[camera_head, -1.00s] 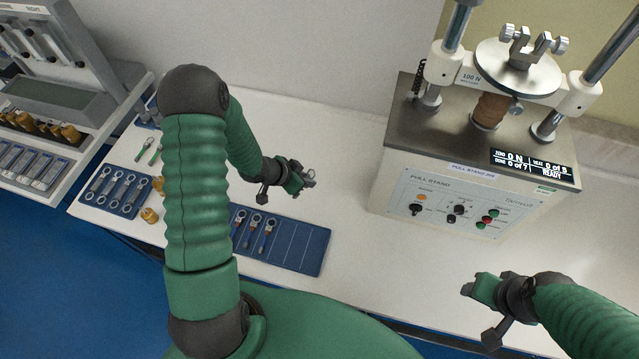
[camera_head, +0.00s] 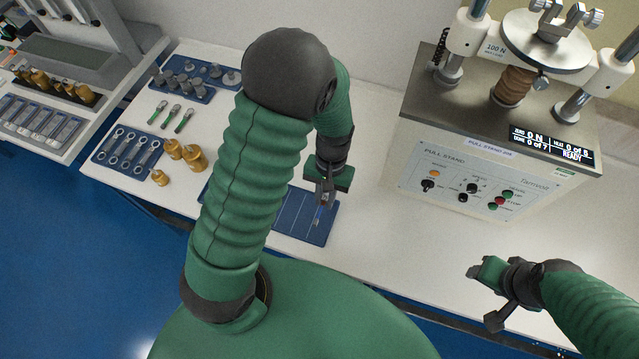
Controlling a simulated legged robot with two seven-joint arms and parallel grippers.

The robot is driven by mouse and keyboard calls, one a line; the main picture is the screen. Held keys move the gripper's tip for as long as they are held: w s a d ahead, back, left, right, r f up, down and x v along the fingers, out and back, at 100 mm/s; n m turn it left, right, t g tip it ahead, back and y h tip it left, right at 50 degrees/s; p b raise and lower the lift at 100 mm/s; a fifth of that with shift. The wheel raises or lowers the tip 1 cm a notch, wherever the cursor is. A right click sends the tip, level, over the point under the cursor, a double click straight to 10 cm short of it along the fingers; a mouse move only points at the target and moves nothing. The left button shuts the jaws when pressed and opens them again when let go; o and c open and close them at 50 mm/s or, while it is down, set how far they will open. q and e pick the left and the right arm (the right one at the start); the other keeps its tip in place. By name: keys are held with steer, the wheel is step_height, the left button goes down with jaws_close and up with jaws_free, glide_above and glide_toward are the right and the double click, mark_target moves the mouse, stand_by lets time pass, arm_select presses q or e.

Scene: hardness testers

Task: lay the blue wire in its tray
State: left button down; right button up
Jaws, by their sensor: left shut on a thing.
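My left gripper (camera_head: 325,200) points down over the right part of the blue tray (camera_head: 308,232). It is shut on a small thin thing, which I take to be the blue wire (camera_head: 318,216). The wire hangs at or just above the tray; I cannot tell whether it touches. The tray's lined slots show to the right of my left arm, and the arm hides its left part. My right gripper (camera_head: 480,270) is at the lower right, over the table's front, away from the tray; its jaw gap is not clear.
The pull stand (camera_head: 490,150) stands to the right on the white table. Left of my arm are brass weights (camera_head: 193,157), a blue tray of ringed parts (camera_head: 126,150), green-handled tools (camera_head: 171,114) and a tray of grey pieces (camera_head: 195,80). Clear table lies right of the wire tray.

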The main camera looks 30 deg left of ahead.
mark_target(324, 218)
arm_select(q)
steer(key=b+x, duration=0.2)
steer(key=w+b+x, duration=0.1)
steer(key=b+x, duration=0.4)
steer(key=shift+w+a+f, duration=0.25)
steer(key=shift+w+f, duration=0.05)
steer(key=shift+f, duration=0.25)
steer(key=shift+b+x, duration=0.65)
steer(key=shift+x, duration=0.2)
steer(key=shift+w+a, duration=0.1)
steer(key=shift+w, duration=0.05)
steer(key=c, duration=1.3)
jaws_free()
steer(key=shift+o, duration=0.2)
steer(key=p+v, duration=0.3)
steer(key=s+p+v, duration=0.1)
steer(key=p+v, duration=0.3)
steer(key=s+p+v, duration=0.1)
steer(key=p+v, duration=0.2)
steer(key=p, duration=0.1)
steer(key=shift+d+r, duration=0.3)
steer(key=shift+r, duration=0.35)
steer(key=shift+f, duration=0.1)
